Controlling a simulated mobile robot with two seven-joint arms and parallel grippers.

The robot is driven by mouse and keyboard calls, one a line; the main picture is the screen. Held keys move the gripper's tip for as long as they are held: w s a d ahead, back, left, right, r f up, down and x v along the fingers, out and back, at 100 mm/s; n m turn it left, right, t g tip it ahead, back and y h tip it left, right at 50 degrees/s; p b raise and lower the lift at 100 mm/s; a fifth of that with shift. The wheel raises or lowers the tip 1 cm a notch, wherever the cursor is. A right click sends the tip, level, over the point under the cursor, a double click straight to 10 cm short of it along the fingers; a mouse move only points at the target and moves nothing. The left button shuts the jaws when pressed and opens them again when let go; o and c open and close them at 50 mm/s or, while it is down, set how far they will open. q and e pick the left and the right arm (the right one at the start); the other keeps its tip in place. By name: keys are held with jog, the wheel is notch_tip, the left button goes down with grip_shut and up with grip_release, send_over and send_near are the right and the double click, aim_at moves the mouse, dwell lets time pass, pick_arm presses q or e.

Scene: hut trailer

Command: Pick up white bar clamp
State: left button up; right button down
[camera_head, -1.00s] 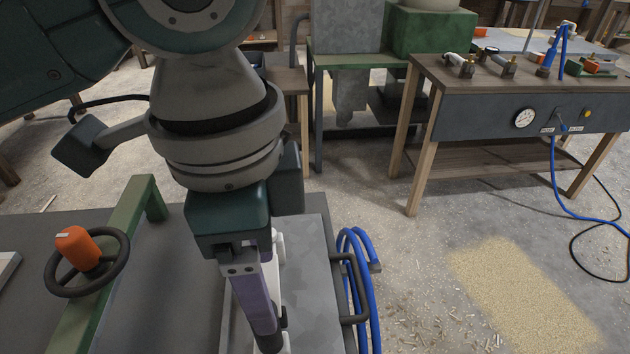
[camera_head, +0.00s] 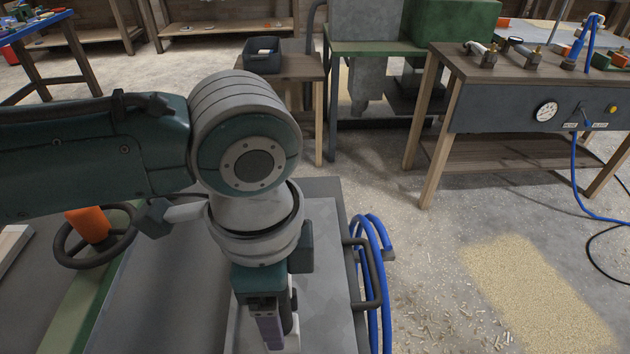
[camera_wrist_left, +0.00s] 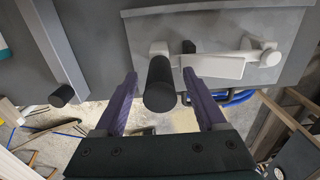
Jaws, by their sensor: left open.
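The white bar clamp (camera_wrist_left: 215,66) lies on a grey top in the left wrist view. Its white jaw (camera_wrist_left: 262,50) is at the right. Its thick black handle (camera_wrist_left: 160,88) points toward the camera. My left gripper (camera_wrist_left: 160,74) is open, with one purple finger on each side of the black handle. I cannot tell whether the fingers touch it. In the head view my left gripper (camera_head: 270,333) points down over the grey bench top (camera_head: 165,290), low in the picture, and hides most of the clamp. My right gripper is not in view.
A black handwheel with an orange knob (camera_head: 88,224) stands left on the bench. A blue hose (camera_head: 375,265) hangs at the bench's right edge. A wooden table with a gauge (camera_head: 545,110) stands at back right. The floor between is open, with sawdust (camera_head: 540,300).

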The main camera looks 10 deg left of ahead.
pick_arm(q)
jog(key=shift+c, duration=0.3)
grip_shut()
jog(key=shift+w+r, duration=0.1)
dwell(1.0)
